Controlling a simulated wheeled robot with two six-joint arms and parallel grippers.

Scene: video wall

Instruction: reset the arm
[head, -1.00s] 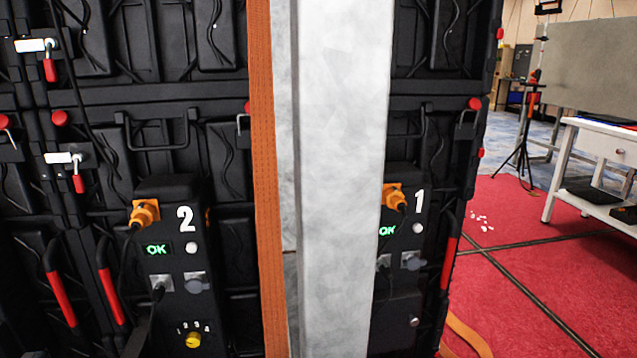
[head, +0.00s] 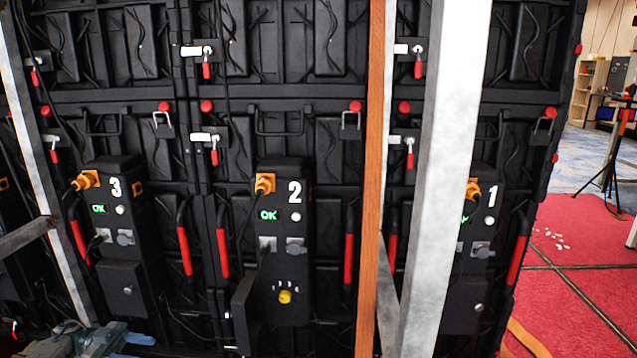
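The back of the video wall (head: 330,93) fills most of the head view. Three black power units stand on it: unit 3 (head: 135,200), unit 2 (head: 296,225) and unit 1 (head: 484,225). Each has an orange plug at its top and a green display; units 3 and 2 read OK, while unit 1's display is partly hidden by a metal post. Unit 2's lower cover (head: 243,315) hangs open to the left, baring a yellow knob (head: 285,297). Unit 3's lower cover (head: 121,288) is closed. Neither of my grippers is in view.
A pale metal post (head: 450,150) and an orange strap (head: 376,150) stand in front of the wall at right. Another metal post (head: 40,165) leans at left. Unclear grey and blue items (head: 95,340) lie at bottom left. Red carpet (head: 575,290) is open at right.

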